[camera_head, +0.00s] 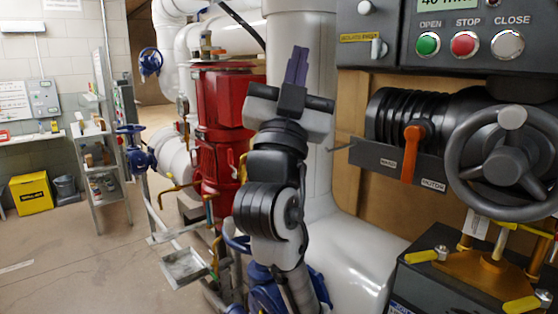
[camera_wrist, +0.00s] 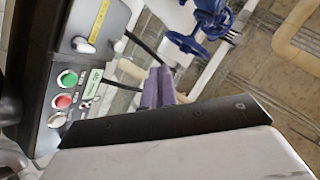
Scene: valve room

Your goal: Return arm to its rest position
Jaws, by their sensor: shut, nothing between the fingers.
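My arm rises in the middle of the head view, in front of a thick white pipe. My gripper (camera_head: 297,66) is at its top, with purple fingers pointing up. The fingers are together and hold nothing. In the wrist view the purple fingers of my gripper (camera_wrist: 158,88) stick out past the dark edge of the gripper body. The gripper is left of the control panel (camera_head: 470,38) in the head view and appears apart from it. The panel has a green, a red and a white button, and it also shows at the left of the wrist view (camera_wrist: 72,95).
A grey handwheel (camera_head: 507,160) and an orange lever (camera_head: 412,152) are at the right. A red valve body (camera_head: 218,130) and blue handwheels (camera_head: 150,62) stand left of my arm. A metal shelf (camera_head: 100,150) and a yellow box (camera_head: 32,193) are farther left. The floor at the lower left is clear.

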